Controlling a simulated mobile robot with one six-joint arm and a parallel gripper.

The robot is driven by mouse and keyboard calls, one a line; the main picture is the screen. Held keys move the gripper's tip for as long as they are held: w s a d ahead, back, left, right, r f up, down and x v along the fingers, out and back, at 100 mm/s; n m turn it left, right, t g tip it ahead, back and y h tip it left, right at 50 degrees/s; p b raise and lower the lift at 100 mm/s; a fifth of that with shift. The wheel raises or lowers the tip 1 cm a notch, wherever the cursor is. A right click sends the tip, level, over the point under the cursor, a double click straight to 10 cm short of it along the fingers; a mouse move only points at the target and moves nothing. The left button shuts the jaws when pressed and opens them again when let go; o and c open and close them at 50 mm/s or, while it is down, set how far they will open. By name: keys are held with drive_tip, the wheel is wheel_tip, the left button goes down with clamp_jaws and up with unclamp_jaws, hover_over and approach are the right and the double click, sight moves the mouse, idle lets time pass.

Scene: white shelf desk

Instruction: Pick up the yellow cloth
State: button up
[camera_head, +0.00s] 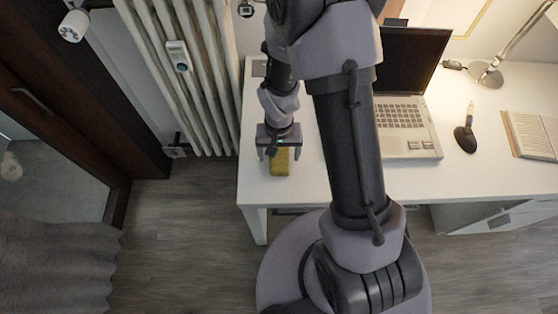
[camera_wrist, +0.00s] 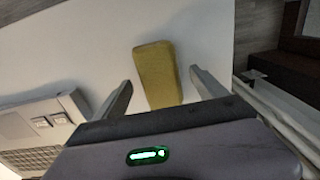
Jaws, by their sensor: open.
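The yellow cloth (camera_head: 280,163) is a small folded block lying on the white desk near its left front corner. In the wrist view the cloth (camera_wrist: 157,72) lies between the lines of my two fingers, with bare desk around it. My gripper (camera_head: 278,146) is over the cloth in the head view and points down at it. In the wrist view my gripper (camera_wrist: 160,82) is open, with one finger on each side of the cloth and a gap to each. Nothing is held. The cloth's rear part is hidden by my gripper in the head view.
The white desk (camera_head: 450,175) carries an open laptop (camera_head: 405,125), a dark brush-like item (camera_head: 466,135), a lamp (camera_head: 487,73) and an open book (camera_head: 533,134). A radiator (camera_head: 190,75) stands left of the desk. The laptop also shows in the wrist view (camera_wrist: 40,125).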

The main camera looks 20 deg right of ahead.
drive_tip(key=shift+f, duration=0.25)
